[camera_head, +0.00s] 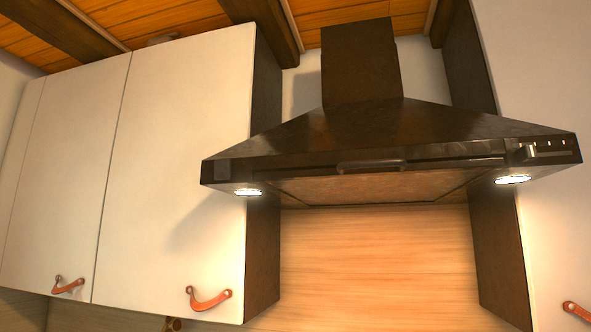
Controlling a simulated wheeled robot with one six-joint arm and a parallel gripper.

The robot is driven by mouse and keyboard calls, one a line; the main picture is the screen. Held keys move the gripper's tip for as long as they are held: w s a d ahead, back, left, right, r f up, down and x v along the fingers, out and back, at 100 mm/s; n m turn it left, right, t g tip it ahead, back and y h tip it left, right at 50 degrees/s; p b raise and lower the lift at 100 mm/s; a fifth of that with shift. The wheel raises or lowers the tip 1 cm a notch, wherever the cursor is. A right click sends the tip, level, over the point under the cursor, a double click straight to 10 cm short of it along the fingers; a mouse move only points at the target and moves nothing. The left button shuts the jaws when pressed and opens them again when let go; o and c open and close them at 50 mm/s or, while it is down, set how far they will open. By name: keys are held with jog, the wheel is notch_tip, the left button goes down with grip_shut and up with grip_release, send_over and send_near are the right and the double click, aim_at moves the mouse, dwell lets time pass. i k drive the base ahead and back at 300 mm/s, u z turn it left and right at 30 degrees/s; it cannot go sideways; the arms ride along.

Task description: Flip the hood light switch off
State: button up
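A dark range hood (390,145) hangs between white wall cabinets, with its chimney rising to the ceiling. Two round lamps under it are lit, the left lamp (248,192) and the right lamp (513,179). At the right end of its front edge is a control panel with a small protruding light-coloured switch or knob (527,152) and several small pale marks to its right. The switch's exact position is too small to tell. My gripper is not in view.
White cabinets (180,160) with leather pulls (209,299) stand left of the hood, and another white cabinet (545,70) stands on the right. A wooden backsplash (380,265) is below. The space under and in front of the hood looks clear.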

aim_at(223, 167)
jog(key=k, duration=1.3)
jog(key=u, duration=0.65)
jog(key=i, duration=1.2)
jog(key=z, duration=0.6)
